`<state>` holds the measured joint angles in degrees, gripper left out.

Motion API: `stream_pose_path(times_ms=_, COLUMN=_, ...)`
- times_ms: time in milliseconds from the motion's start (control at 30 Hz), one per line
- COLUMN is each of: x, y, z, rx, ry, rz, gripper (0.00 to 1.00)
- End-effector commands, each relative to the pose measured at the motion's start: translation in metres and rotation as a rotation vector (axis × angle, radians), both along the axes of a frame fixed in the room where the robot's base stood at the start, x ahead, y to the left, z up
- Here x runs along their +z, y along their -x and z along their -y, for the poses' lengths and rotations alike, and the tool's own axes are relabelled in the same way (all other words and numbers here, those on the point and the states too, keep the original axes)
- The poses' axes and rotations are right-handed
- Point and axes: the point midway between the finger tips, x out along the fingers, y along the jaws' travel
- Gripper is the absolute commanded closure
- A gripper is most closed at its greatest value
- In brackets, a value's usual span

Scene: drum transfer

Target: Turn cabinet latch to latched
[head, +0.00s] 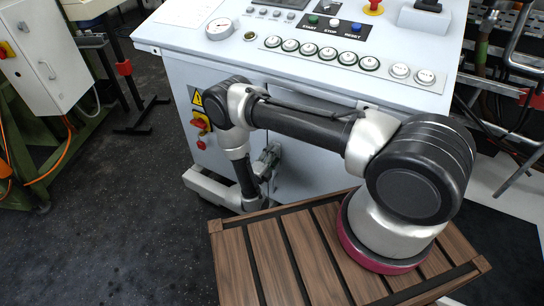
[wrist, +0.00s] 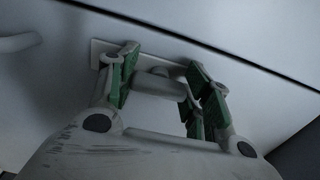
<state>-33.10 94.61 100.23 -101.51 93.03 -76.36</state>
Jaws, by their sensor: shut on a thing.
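The cabinet latch (wrist: 160,86) shows in the wrist view as a short pale grey handle on a light plate, just below a dark panel seam. My gripper (wrist: 162,75) has its green-padded fingers on either side of the handle and is shut on it. In the head view my gripper (head: 268,162) is at the front of the white cabinet (head: 300,92), low and left of centre. There the latch is hidden by my gripper and arm, and I cannot tell its exact turn angle.
A curved pale handle (wrist: 18,42) is at the left of the wrist view. The console top carries a row of round buttons (head: 308,49) and a gauge (head: 220,28). Dark floor (head: 110,220) lies open at left.

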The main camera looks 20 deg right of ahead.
Motion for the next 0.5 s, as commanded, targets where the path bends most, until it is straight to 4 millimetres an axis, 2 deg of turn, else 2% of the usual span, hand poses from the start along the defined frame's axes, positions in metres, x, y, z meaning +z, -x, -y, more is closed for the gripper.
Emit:
stream_pose_path(times_ms=100, x=-0.0003, y=-0.0001, z=-0.0005, rx=0.002, ry=-0.001, rz=-0.001, gripper=0.75)
stream_pose_path(times_ms=133, x=-0.0003, y=-0.0001, z=-0.0005, rx=0.002, ry=-0.001, rz=-0.001, gripper=0.45)
stream_pose_path(times_ms=233, x=-0.0002, y=-0.0001, z=-0.0004, rx=0.001, ry=-0.001, rz=-0.001, gripper=0.29)
stream_pose_path(times_ms=500, x=-0.0001, y=0.0001, z=-0.0001, rx=0.000, ry=0.000, rz=0.000, gripper=0.29)
